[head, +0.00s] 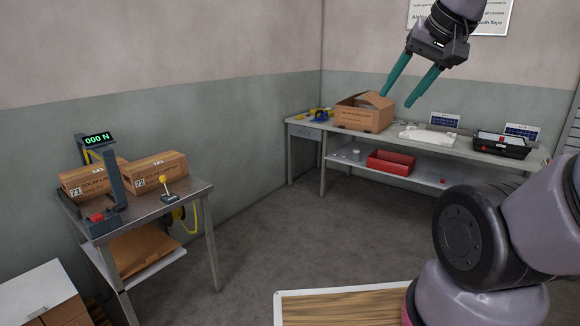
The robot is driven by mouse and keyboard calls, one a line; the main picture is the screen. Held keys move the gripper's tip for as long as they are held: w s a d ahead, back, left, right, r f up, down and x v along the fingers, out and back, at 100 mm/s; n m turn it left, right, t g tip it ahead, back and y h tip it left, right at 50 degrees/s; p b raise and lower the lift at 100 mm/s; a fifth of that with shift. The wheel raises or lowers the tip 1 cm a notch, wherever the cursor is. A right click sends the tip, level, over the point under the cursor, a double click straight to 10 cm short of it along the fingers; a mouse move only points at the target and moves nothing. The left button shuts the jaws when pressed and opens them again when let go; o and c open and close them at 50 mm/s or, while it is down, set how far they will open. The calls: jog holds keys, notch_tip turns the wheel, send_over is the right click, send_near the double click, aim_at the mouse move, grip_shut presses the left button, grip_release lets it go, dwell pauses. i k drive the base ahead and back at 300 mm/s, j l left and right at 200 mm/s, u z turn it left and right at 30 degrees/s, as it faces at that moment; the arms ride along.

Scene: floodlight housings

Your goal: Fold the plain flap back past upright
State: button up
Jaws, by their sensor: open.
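An open brown cardboard box (362,118) stands on the far workbench, with dark print on its front. A raised flap shows at its top right; which flap is the plain one is too small to tell. My gripper (397,100) has two teal fingers pointing down and left. They are spread apart with nothing between them. The fingertips appear in the picture just right of the box; how far in front of it they are I cannot tell. Two more printed boxes, marked 71 (90,178) and 72 (156,172), sit on the steel table at left.
The workbench (297,122) also holds blue and yellow tools, a white item (428,137) and a black tray (500,145). A red bin (391,162) is on its lower shelf. A press with a "000 N" display (97,139) stands at left. The grey floor between is clear.

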aim_at(375, 98)
jog(key=i, duration=2.65)
jog(key=i+j+z, duration=0.2)
jog(key=i+z, duration=0.25)
jog(key=i, duration=0.3)
jog(key=i+j+z, duration=0.45)
jog(key=i, duration=0.3)
jog(key=i+j+z, duration=0.45)
jog(key=i+j, duration=0.2)
